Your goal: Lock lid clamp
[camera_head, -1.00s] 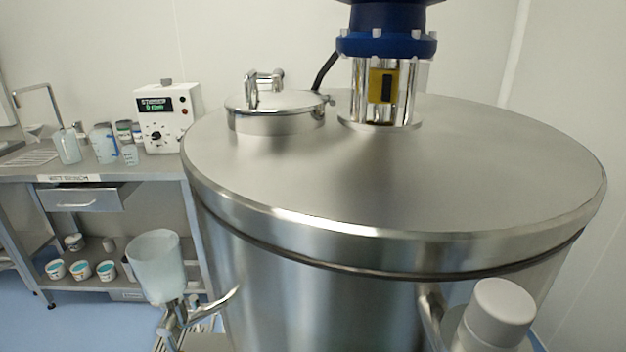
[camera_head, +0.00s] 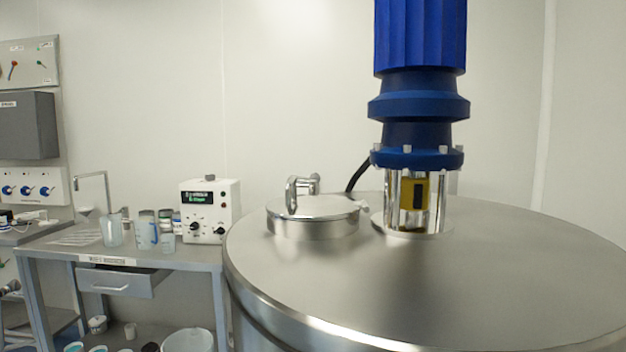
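A large steel tank with a flat round top (camera_head: 430,285) fills the lower right of the head view. On its top at the left sits a small round hatch lid (camera_head: 312,209), lying flat on its collar (camera_head: 312,228). A bent chrome clamp or handle (camera_head: 300,192) stands up over the lid's near left part. Whether it is locked cannot be told at this size. A small fitting, perhaps the hinge, shows at the lid's right edge (camera_head: 363,207). Neither of my grippers is in view.
A blue motor (camera_head: 418,100) on a clear-sided mount stands right of the lid, with a black cable (camera_head: 358,176) behind. At left, a steel bench (camera_head: 190,258) with a part-open drawer (camera_head: 118,282) carries a white control box (camera_head: 211,211) and several beakers. The tank top's front is clear.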

